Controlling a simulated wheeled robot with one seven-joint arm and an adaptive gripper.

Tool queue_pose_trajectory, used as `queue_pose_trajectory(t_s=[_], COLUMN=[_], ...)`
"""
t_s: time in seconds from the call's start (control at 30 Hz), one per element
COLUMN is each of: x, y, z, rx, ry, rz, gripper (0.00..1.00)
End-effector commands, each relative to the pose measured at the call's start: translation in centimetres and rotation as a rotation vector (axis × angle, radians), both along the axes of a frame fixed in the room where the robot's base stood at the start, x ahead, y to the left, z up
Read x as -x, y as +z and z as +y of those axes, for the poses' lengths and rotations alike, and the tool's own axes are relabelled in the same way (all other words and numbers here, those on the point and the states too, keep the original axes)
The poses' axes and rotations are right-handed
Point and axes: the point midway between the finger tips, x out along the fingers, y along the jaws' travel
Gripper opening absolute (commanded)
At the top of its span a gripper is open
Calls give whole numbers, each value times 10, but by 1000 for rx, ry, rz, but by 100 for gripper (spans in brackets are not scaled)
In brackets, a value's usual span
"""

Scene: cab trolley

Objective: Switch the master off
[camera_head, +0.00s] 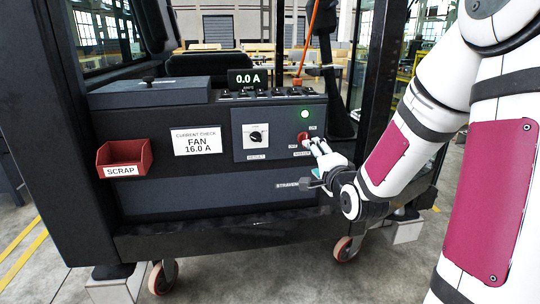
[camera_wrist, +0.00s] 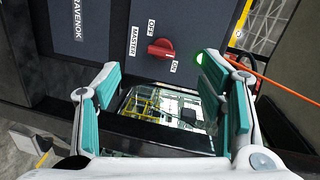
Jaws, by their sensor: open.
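The red master knob (camera_wrist: 161,48) sits on the dark panel between my fingers in the wrist view, just ahead of the fingertips. Its OFF label (camera_wrist: 151,27) and ON label (camera_wrist: 174,66) lie on either side; I cannot tell surely which one it points at. A green lamp (camera_wrist: 199,58) is lit beside it, and also shows in the head view (camera_head: 305,114). My gripper (camera_wrist: 165,88) is open and empty, its teal pads wide apart. In the head view my gripper (camera_head: 318,148) is close in front of the red knob (camera_head: 303,136), partly covering it.
A black selector knob (camera_head: 255,136) is left of the master. A display (camera_head: 246,79) reads 0.0 A above several small switches. A card (camera_head: 196,140) says FAN 16.0 A. A red SCRAP bin (camera_head: 125,157) hangs at left. Dark cab posts frame the panel.

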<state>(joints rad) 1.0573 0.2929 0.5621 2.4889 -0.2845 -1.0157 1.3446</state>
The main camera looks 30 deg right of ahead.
Motion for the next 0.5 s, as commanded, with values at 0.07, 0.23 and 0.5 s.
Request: queue_pose_trajectory(t_s=[0.07,0.23,0.5], x=[-2,-2,-30], y=[-14,-16,-14], z=[-13,-24,-33], rx=[-69,-143,-151], ry=[-23,-43,-42], rz=[-72,-162,-176], gripper=[64,64,64])
